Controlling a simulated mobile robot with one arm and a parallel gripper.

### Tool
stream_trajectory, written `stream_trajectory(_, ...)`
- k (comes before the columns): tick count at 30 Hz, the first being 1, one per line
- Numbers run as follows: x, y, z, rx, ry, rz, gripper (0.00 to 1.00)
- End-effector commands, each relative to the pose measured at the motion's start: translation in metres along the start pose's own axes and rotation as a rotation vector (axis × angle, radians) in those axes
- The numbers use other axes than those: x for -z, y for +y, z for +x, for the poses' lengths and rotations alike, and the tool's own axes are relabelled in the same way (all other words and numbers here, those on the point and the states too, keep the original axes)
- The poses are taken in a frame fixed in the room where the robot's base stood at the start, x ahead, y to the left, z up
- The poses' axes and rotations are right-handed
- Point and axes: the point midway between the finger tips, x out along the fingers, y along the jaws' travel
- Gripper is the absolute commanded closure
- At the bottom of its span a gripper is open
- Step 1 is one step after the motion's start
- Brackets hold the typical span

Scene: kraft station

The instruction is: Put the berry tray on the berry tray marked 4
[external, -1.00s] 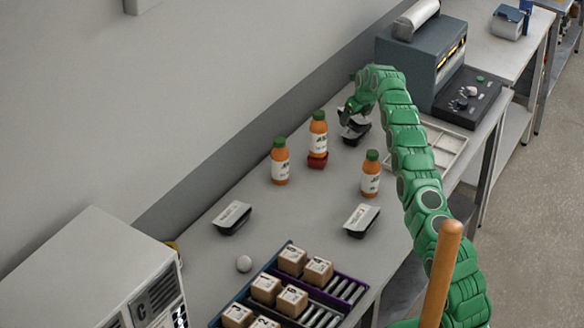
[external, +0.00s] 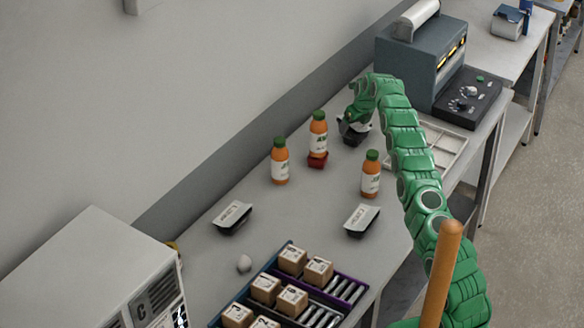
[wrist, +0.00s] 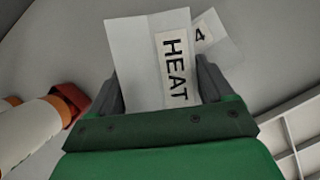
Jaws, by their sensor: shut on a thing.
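My gripper (external: 352,122) is at the far part of the bench, pointing down. In the wrist view its fingers (wrist: 160,88) are shut on a berry tray with a pale lid (wrist: 135,55) and a label reading HEAT. The berry tray marked 4 (wrist: 222,42) shows partly from under the held tray, at its upper right and turned a little against it. In the external view the dark tray (external: 355,138) shows just below my gripper, mostly hidden. The held tray is over it; I cannot tell whether they touch.
Two more black trays with pale lids (external: 232,216) (external: 361,219) stand nearer. Orange bottles (external: 280,162) (external: 371,176) stand close by, one on a red block (external: 317,160). A white divided tray (external: 447,150) lies right of my gripper. Boxes (external: 266,289) sit in a rack in front.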

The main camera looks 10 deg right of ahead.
Motion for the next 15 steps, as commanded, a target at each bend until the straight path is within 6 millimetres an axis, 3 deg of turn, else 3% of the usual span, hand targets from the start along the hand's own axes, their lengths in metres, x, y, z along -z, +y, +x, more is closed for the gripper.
stream_trajectory(6,0.0008,0.0002,0.0022,0.0,0.0,0.0,0.54)
stream_trajectory(7,0.001,0.0002,0.0026,0.0,0.0,0.0,0.18)
stream_trajectory(11,0.0008,0.0001,0.0022,0.0,0.0,0.0,0.0)
stream_trajectory(15,0.0009,0.0,0.0022,0.0,0.0,0.0,0.0)
